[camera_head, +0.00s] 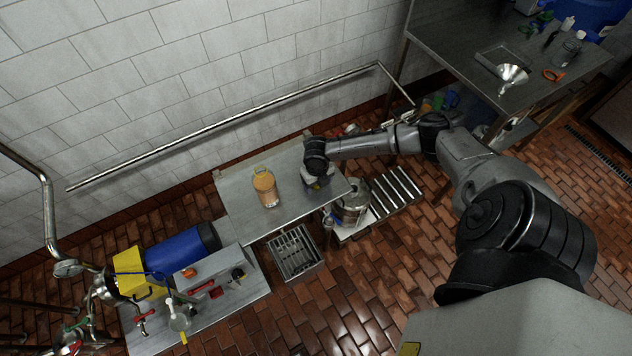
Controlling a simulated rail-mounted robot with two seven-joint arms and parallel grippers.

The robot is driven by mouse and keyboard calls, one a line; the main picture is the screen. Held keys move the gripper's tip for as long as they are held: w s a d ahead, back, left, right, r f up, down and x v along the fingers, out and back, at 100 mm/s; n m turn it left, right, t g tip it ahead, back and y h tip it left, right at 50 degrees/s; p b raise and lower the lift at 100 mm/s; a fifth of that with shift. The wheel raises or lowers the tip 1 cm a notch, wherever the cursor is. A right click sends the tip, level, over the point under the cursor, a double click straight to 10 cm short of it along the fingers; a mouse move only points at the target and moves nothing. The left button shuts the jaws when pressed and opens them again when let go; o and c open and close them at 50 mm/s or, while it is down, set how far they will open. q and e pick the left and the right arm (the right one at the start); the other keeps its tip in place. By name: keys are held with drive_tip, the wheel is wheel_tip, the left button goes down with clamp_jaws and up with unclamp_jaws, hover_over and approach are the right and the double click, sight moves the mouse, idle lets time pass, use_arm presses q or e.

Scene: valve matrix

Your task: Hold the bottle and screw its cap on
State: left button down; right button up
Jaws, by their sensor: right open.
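I cannot tell whether this is the cap or part of the neck. My right gripper (314,182) is over the same table, a short way to the right of the bottle and apart from it. It is open, but its fingers are small and partly hidden by the wrist. A small dark bluish patch shows beneath it, too small to identify. My left gripper is not in view.
The steel table (240,212) is mostly bare around the bottle. A metal crate (294,252) and a metal pot (351,208) are below its front edge. A lower bench with tools and a blue cylinder (182,247) stands left. A workbench with a funnel (511,75) stands upper right.

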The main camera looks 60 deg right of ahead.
drive_tip(key=c, duration=1)
drive_tip(key=shift+r, duration=0.5)
drive_tip(key=r, duration=0.2)
drive_tip(key=s+r, duration=0.1)
drive_tip(key=shift+r, duration=0.35)
drive_tip(key=s+a+r, duration=0.3)
drive_tip(key=s+r, duration=0.3)
drive_tip(key=s, duration=0.4)
drive_tip(key=shift+r, duration=0.15)
drive_tip(key=shift+s+a, duration=0.1)
